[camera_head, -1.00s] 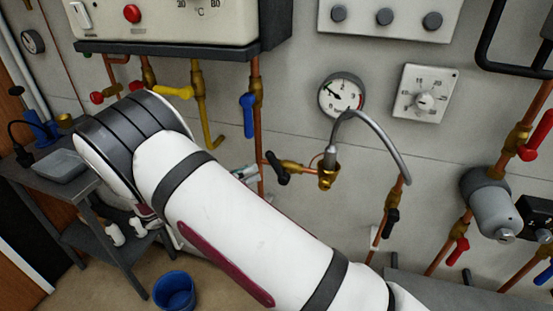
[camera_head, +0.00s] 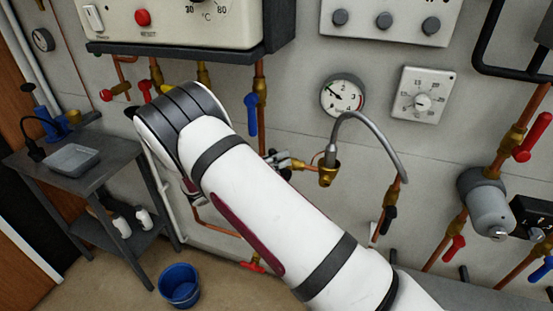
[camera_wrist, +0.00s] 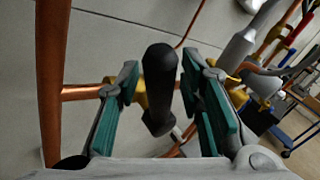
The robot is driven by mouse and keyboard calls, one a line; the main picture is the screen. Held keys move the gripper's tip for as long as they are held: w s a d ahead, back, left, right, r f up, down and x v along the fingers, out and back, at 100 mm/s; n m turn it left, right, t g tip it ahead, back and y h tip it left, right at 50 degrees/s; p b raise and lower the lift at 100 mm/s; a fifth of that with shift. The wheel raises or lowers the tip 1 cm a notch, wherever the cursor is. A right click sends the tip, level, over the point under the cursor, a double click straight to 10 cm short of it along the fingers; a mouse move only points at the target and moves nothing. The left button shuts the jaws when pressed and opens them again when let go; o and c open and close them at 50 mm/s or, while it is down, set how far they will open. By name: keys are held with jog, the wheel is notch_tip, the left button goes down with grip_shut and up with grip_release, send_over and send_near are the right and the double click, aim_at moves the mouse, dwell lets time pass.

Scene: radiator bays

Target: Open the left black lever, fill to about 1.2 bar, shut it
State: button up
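The left black lever (camera_wrist: 160,88) sits on a brass valve in a copper pipe and stands between my gripper's fingers in the wrist view. My gripper (camera_wrist: 162,80) is open, with a teal pad on each side of the lever and gaps visible. In the head view my gripper (camera_head: 284,161) is at the left end of the filling loop, where it and my arm mostly hide the lever. The right black lever (camera_head: 389,219) hangs below the hose's other end. The round pressure gauge (camera_head: 343,96) is on the wall above; its needle points upper left, too small to read exactly.
A grey braided hose (camera_head: 375,128) arches beside my gripper. A blue lever (camera_head: 251,115) hangs close above. Red levers (camera_head: 454,248) and a grey cylinder (camera_head: 485,200) are at the right. A dark bench (camera_head: 95,165) and a blue bucket (camera_head: 180,285) stand at the left.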

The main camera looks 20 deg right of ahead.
grip_shut()
jog(key=shift+r, duration=0.1)
jog(key=shift+s+d+r+m+y+p, duration=0.15)
jog(key=shift+s+d+m+y+p, duration=0.1)
jog(key=shift+m+y+p, duration=0.15)
jog(key=shift+s+d+r+m+y+p, duration=0.15)
jog(key=shift+s+d+m+y+p, duration=0.1)
jog(key=shift+m+y, duration=0.2)
jog(key=shift+s+d+r+m+y+p, duration=0.1)
jog(key=shift+s+d+m+y+p, duration=0.15)
jog(key=shift+d+m+y+p, duration=0.4)
jog(key=shift+s+m, duration=0.15)
jog(key=shift+m, duration=0.35)
jog(key=shift+d+y+p, duration=0.1)
jog(key=shift+y+p, duration=0.2)
jog(key=shift+y, duration=0.1)
jog(key=shift+o, duration=1.9)
grip_release()
